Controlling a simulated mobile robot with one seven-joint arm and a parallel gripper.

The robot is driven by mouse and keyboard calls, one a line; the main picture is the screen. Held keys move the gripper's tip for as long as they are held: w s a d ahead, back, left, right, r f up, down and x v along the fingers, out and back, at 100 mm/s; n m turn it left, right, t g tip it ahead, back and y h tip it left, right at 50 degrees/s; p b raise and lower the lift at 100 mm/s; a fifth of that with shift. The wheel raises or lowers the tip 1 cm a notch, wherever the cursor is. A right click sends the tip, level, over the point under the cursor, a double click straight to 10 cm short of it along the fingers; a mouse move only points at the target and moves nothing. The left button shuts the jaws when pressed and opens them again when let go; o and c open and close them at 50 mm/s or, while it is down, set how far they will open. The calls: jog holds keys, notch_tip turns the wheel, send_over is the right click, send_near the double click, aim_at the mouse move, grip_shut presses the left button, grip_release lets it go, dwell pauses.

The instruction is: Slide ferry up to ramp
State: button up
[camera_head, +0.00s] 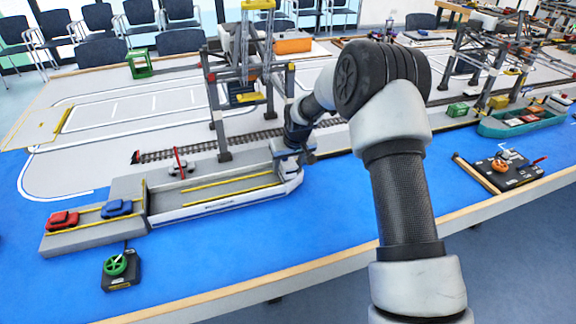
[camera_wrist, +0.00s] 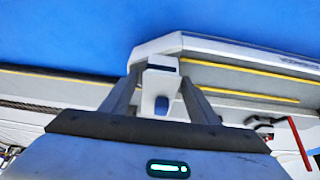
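The long grey and white ferry (camera_head: 225,190) with yellow deck lines lies on the blue water surface in the head view. Its left end is at, or very close to, the grey ramp (camera_head: 92,235); I cannot tell if they touch. A red car (camera_head: 62,220) and a blue car (camera_head: 117,208) stand on the ramp. My gripper (camera_head: 290,158) is at the ferry's right end, partly hidden by my arm. In the wrist view, the fingers of my gripper (camera_wrist: 161,78) flank a white block on the ferry's end (camera_wrist: 230,52) and appear closed against its sides.
A black box with a green wheel (camera_head: 117,268) stands in front of the ramp. A gantry crane (camera_head: 245,85) and rails (camera_head: 215,143) are behind the ferry. A teal boat (camera_head: 520,122) and a black control board (camera_head: 500,168) are at right. Blue surface in front of the ferry is clear.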

grip_shut()
jog(key=shift+o, duration=1.2)
grip_release()
jog(key=shift+r, duration=0.15)
jog(key=p+v, duration=0.1)
jog(key=v, duration=1.6)
jog(key=shift+s, duration=0.15)
